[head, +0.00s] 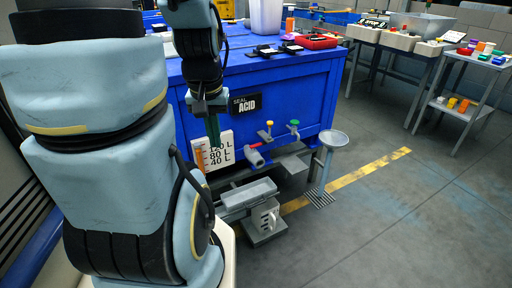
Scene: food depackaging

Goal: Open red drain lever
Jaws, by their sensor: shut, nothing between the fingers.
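The red drain lever (253,146) sits on top of a grey drain pipe (257,158) low on the front of the blue tank (310,95). My gripper (214,143) points down in front of the tank, its narrow dark fingers together and empty. It overlaps the white level plate (221,150) in the picture and is left of the red lever, apart from it. The gap in depth is hard to tell.
A yellow-knobbed valve (268,130) and a green-knobbed valve (293,126) are right of the lever. A grey tray (248,193) is below the pipe. A basin on a post (334,139) stands right.

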